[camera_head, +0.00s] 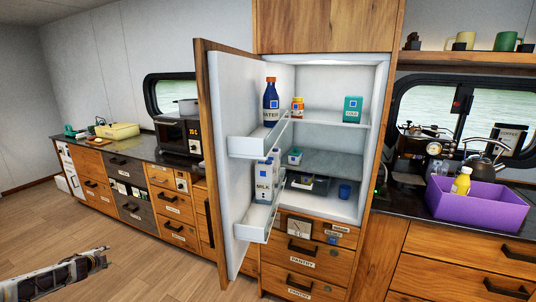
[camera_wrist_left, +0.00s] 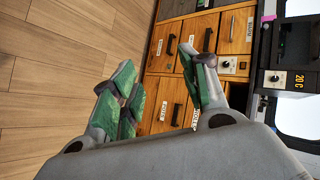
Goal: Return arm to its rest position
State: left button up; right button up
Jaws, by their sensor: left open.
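My left gripper (camera_head: 100,260) comes in low at the left of the head view, above the wood floor and well apart from the counter and fridge. The left wrist view shows the same gripper (camera_wrist_left: 160,85) with its green-padded fingers spread and nothing between them. Drawer fronts and floor show beyond the fingers. My right gripper is in neither view.
The fridge door (camera_head: 222,160) stands wide open toward me. A purple bin (camera_head: 478,205) with a yellow bottle (camera_head: 461,181) sits on the right counter. The floor (camera_head: 130,250) at left is clear.

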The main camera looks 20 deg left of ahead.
pick_arm(q)
jog(key=s+d+f+n+g, duration=0.1)
jog(key=s+d+f, duration=0.1)
jog(key=s+f, duration=0.35)
jog(key=s+d+f+n+g, duration=0.1)
jog(key=s+d+f, duration=0.1)
jog(key=f, duration=0.6)
jog(key=s+d+f+n+g, duration=0.1)
jog(key=s+d+f, duration=0.15)
jog(key=f, duration=0.45)
jog(key=s+d+f+n+g+h, duration=0.1)
jog(key=s+d+f+g+h, duration=0.1)
jog(key=s+d+f, duration=1.2)
jog(key=s+d+f+n+h, duration=0.1)
jog(key=s+d+f, duration=0.4)
jog(key=d, duration=0.9)
jog(key=s+d+f+n+g+h, duration=0.1)
jog(key=s+d+f, duration=0.4)
jog(key=d, duration=0.9)
jog(key=s+d+f+n+g+h, duration=0.1)
jog(key=s+d+f+h, duration=0.2)
jog(key=d, duration=1.2)
notch_tip(320, 180, down, 2)
jog(key=s, duration=0.2)
jog(key=shift+s+f, duration=0.25)
jog(key=shift+s, duration=0.15)
jog(key=shift+a, duration=0.1)
